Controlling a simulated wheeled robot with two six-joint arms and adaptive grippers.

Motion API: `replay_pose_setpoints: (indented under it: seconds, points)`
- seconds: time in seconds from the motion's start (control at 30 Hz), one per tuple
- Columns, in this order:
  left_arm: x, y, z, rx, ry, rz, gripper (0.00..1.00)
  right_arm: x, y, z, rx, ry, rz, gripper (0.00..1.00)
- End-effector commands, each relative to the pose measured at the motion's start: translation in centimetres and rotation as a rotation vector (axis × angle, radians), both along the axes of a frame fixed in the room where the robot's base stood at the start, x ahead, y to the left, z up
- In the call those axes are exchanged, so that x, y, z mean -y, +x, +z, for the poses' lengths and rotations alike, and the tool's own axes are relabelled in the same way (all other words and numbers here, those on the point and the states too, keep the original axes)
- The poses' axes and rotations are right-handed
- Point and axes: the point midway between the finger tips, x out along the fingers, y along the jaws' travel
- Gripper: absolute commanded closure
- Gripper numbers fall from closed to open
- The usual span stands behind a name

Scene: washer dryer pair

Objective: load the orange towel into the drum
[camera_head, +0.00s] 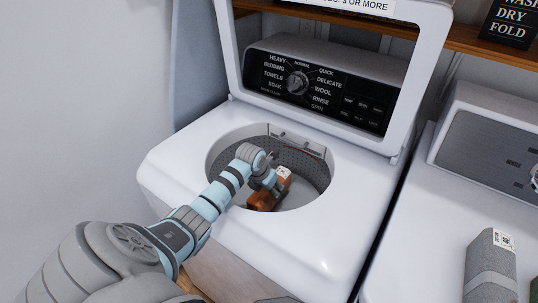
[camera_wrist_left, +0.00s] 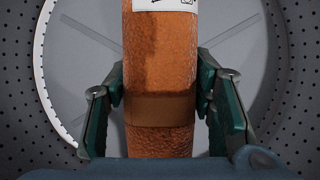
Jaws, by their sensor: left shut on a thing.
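The rolled orange towel (camera_head: 270,191) with a white label is inside the open drum (camera_head: 317,172) of the top-loading washer. My left gripper (camera_head: 272,185) reaches down through the round opening and is shut on the towel. In the left wrist view the towel (camera_wrist_left: 160,90) stands between the two green fingers of my left gripper (camera_wrist_left: 160,105). The drum's pale round bottom (camera_wrist_left: 75,80) and perforated grey wall show behind it. I cannot tell whether the towel touches the drum bottom. My right gripper is not in view.
The washer's lid (camera_head: 228,50) is raised, with the control panel (camera_head: 320,90) behind it. A rolled grey towel (camera_head: 491,268) stands on the white machine to the right. A wooden shelf (camera_head: 465,39) runs along the wall.

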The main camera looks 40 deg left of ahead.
Motion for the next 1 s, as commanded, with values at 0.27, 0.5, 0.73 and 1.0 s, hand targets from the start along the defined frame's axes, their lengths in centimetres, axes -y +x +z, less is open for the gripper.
replay_pose_setpoints:
  seconds: [0.27, 0.5, 0.73, 1.0]
  points:
    - [0.0, 0.0, -1.1, 0.001, 0.0, 0.0, 0.95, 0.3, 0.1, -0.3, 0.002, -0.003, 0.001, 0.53]
    - [0.0, 0.0, -1.9, 0.001, 0.0, 0.0, 0.95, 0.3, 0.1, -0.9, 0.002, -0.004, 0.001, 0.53]
    - [0.0, 0.0, -2.5, 0.0, -0.001, 0.0, 0.95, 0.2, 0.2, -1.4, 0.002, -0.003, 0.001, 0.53]
    - [0.2, -0.2, -2.7, -0.006, -0.005, -0.001, 0.3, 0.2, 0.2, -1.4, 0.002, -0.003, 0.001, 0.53]
